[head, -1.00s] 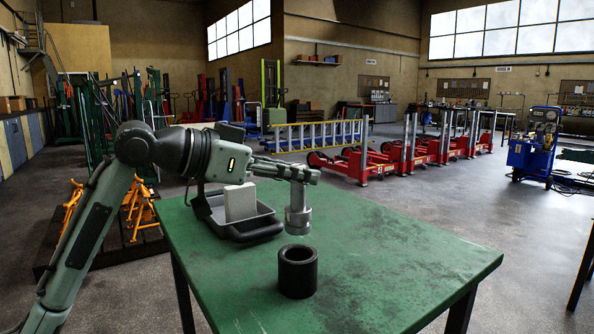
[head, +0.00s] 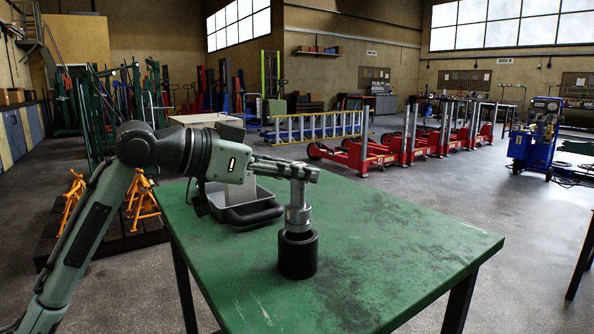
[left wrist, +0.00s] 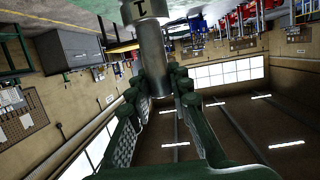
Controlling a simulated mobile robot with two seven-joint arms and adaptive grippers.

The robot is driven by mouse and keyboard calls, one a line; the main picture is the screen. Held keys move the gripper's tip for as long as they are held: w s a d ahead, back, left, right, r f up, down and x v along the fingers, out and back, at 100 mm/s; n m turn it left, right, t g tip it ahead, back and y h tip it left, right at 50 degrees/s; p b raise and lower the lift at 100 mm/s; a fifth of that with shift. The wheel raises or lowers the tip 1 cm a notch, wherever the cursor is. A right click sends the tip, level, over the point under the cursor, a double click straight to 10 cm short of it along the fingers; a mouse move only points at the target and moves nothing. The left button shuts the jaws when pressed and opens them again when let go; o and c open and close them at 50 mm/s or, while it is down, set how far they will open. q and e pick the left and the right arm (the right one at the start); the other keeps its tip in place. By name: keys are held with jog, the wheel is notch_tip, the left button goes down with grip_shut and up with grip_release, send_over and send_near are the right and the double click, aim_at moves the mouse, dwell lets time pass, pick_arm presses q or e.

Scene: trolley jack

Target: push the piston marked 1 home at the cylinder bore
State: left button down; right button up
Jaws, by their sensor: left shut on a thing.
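The metallic grey piston (head: 298,216) stands upright with its wide lower end at the mouth of the black cylinder (head: 298,260). The bore's opening is largely hidden by it, and I cannot tell how deep the piston sits. The cylinder stands upright on the green table. My left gripper (head: 300,175) is shut on the upper rod of the piston, above the cylinder. In the left wrist view, the rod of the piston (left wrist: 153,55) lies between the ribbed fingers (left wrist: 156,85), and a dark 1 shows on its wide end. My right gripper is not in view.
The table's right and front parts are clear. Orange stands (head: 140,205) and red trolley jacks (head: 365,155) are on the floor beyond.

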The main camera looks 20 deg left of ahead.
aim_at(286, 212)
pick_arm(q)
jog(key=shift+r+p, duration=0.1)
jog(key=shift+p, duration=0.75)
dwell(1.2)
jog(key=shift+f+b, duration=2.15)
jog(key=shift+f, duration=1.5)
jog(key=c, duration=1.4)
grip_release()
jog(key=shift+o, duration=0.4)
jog(key=v, duration=1.2)
